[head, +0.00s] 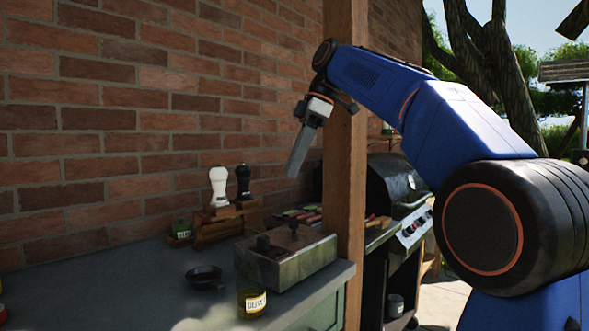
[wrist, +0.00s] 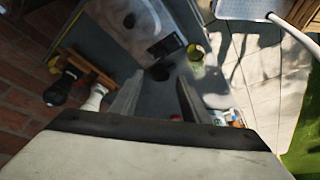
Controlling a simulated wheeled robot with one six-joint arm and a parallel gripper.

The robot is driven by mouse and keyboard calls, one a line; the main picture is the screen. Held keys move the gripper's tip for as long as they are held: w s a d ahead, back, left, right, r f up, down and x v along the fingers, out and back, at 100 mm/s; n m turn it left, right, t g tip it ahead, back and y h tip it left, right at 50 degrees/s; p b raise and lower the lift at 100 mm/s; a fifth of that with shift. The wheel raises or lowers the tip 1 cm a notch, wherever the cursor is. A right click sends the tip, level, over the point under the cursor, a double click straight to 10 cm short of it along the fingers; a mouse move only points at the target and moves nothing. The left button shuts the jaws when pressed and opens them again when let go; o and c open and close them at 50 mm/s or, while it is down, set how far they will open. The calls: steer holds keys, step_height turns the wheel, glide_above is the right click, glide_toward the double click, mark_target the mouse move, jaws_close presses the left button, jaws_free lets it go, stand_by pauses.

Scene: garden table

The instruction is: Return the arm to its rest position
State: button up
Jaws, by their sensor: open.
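My blue arm reaches up and across from the right in the head view. My gripper (head: 299,150) hangs from its end, pointing down, above the back of the counter and in front of the brick wall. In the wrist view my gripper (wrist: 155,98) shows two grey fingers spread apart with nothing between them. The counter (head: 130,285) lies well below the fingertips. The gripper touches nothing that I can see.
A wooden post (head: 345,150) stands close to the right of the gripper. On the counter are a white shaker (head: 219,188), a black shaker (head: 243,183), a metal box (head: 285,262), a small black pan (head: 204,276) and a labelled jar (head: 251,302). A grill (head: 385,185) stands behind the post.

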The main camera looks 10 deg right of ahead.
steer(key=s+d+f+m+t+h, duration=0.1)
steer(key=s+d+f+m, duration=0.3)
steer(key=s+f, duration=0.5)
steer(key=s+d+f+m+t+h, duration=0.1)
steer(key=s+d+f+m, duration=0.3)
steer(key=s+f, duration=0.6)
steer(key=s+d+f+m+t+h, duration=0.2)
steer(key=s+f+m, duration=0.6)
steer(key=f, duration=1.6)
steer(key=shift+s+d+h, duration=0.3)
steer(key=shift+s+d, duration=0.6)
steer(key=shift+d, duration=0.1)
